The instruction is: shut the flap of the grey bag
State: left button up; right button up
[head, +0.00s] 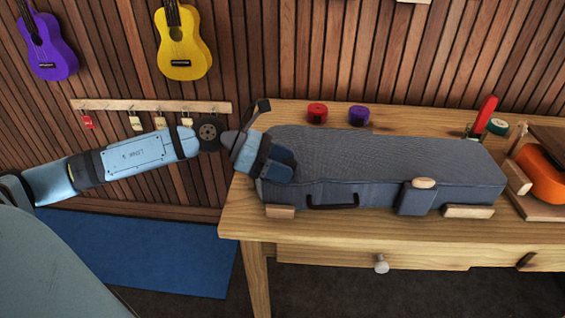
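The grey bag (400,160) is a long, box-like case lying on the wooden table. Its broad top flap (370,150) lies roughly flat over the body, and I see no open gap along the front. A dark handle (332,201) is on the front side, with a small front piece (415,200) topped by a tan wooden part (424,183) to its right. My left gripper (277,168) is at the bag's left end, over its front left corner, and hides that part. I cannot tell whether it touches the bag or how its fingers stand. My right gripper is not in view.
Small wooden blocks (468,211) sit along the bag's front. Red (317,112) and purple (358,115) rolls stand behind it. A red-handled tool (484,117) and an orange object (540,176) are to the right. Ukuleles (182,48) hang on the slatted wall.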

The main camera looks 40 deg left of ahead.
pick_arm(q)
jog(key=shift+a, duration=0.1)
jog(key=p+v, duration=0.2)
jog(key=v, duration=1.1)
jog(key=shift+s+a+r, duration=0.15)
jog(key=shift+a, duration=0.1)
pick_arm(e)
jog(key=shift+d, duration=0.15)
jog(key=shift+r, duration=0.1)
